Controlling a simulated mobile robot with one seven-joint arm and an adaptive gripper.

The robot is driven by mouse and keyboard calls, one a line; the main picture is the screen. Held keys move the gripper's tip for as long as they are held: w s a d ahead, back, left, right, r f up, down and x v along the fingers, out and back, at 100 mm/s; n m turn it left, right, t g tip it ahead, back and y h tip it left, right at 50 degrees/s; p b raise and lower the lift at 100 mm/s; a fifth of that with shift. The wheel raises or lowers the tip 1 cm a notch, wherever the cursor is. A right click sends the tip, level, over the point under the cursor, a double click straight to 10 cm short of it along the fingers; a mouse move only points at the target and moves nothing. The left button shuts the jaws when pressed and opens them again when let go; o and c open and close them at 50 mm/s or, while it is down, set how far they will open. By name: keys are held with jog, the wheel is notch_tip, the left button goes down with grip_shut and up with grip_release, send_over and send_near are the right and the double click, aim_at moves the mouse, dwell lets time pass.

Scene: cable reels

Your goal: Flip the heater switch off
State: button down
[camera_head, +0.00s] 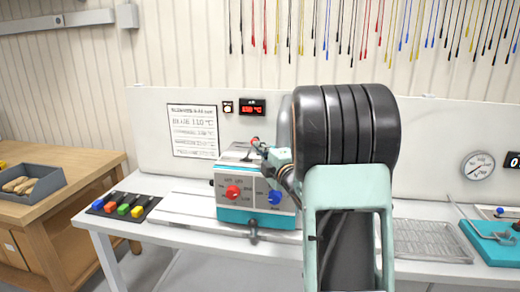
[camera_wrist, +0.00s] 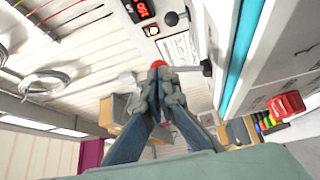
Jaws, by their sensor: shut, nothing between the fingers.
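A grey machine (camera_head: 231,180) with a teal base stands on the white bench, with a red knob (camera_head: 233,192) and a blue knob (camera_head: 275,197) on its front. A short lever with a red tip (camera_head: 255,140) shows at its top; in the wrist view a red-tipped lever (camera_wrist: 185,68) sticks out from the machine's side. I cannot read a label marking it as the heater switch. My gripper (camera_head: 266,152) is at the machine's top, partly hidden by my arm. In the wrist view its fingers (camera_wrist: 160,82) are shut and empty, right by the red tip; contact is unclear.
A red-lit display (camera_head: 252,107) and a small lit button (camera_head: 228,107) are on the back panel beside a printed sheet (camera_head: 193,131). Coloured buttons (camera_head: 123,206) lie left on the bench.

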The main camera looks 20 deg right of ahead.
jog(key=shift+w+a+r+n+g, duration=0.2)
jog(key=shift+a+r+n+g, duration=0.1)
jog(key=shift+n, duration=0.2)
jog(key=shift+w+a+r+n+g, duration=0.35)
jog(key=shift+a+n+g, duration=0.1)
jog(key=shift+n, duration=0.1)
jog(key=shift+w+a+r+n+g, duration=0.2)
jog(key=shift+a+r+n+g, duration=0.15)
jog(key=shift+n, duration=0.2)
jog(key=shift+w+a+r+n+g+h+p, duration=0.15)
jog(key=shift+w+a+n+g+h+p, duration=0.4)
jog(key=shift+a+n+g, duration=0.4)
jog(key=shift+d, duration=0.2)
jog(key=shift+r+p, duration=0.45)
jog(key=shift+r, duration=0.2)
